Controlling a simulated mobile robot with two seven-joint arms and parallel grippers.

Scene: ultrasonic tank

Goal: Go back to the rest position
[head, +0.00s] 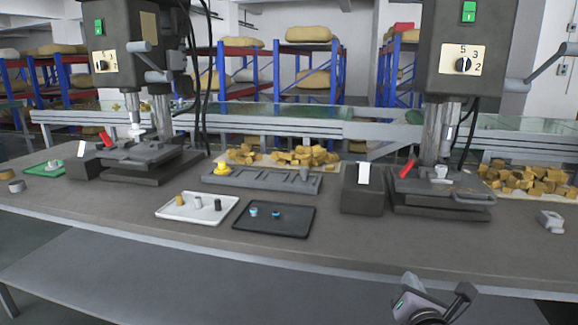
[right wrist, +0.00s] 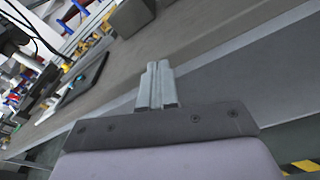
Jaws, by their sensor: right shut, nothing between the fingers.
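My right gripper (head: 434,302) is at the bottom right of the head view, in front of the workbench (head: 330,250) and low, clear of its front edge. In the right wrist view my right gripper (right wrist: 156,72) has its two grey fingers together, with nothing between them. No object is in contact with it. My left gripper is not in view.
Two drill presses (head: 120,50) (head: 470,60) stand on the bench. A white tray (head: 180,217) and a black tray (head: 290,226) hold small parts. A grey rack (head: 260,183) lies behind them. The bench front strip is bare.

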